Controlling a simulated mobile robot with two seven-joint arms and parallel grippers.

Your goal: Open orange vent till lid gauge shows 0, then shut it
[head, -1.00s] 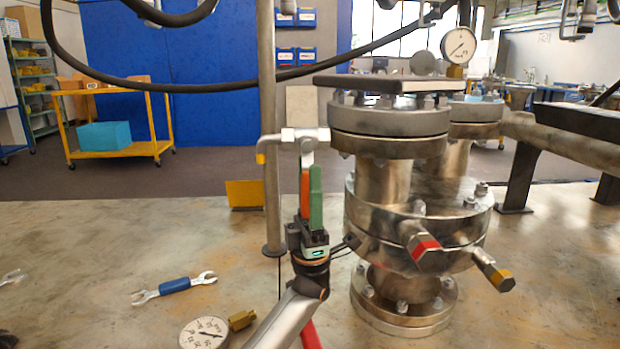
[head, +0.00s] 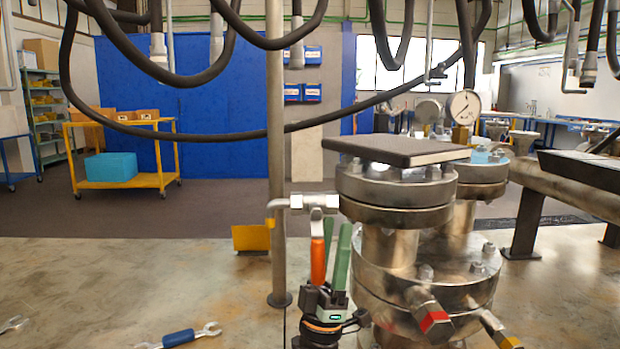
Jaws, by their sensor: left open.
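The orange vent handle (head: 318,262) hangs down from a pale valve body (head: 314,201) on a side pipe left of the front flanged vessel (head: 395,205). My left gripper (head: 332,238) comes up from below, open, with its green finger (head: 342,258) just right of the orange handle. I cannot tell whether it touches the handle. The lid gauge (head: 465,107) stands on a brass fitting behind the front vessel's top. Its needle seems to point to the lower left; the numbers are too small to read. My right gripper is not in view.
A dark flat slab (head: 398,151) lies on the front vessel's top. Red-banded (head: 432,318) and yellow-banded stubs stick out low at the front. A steel post (head: 276,150) stands left of the valve. A blue-handled wrench (head: 178,338) lies at the lower left. Black hoses hang above.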

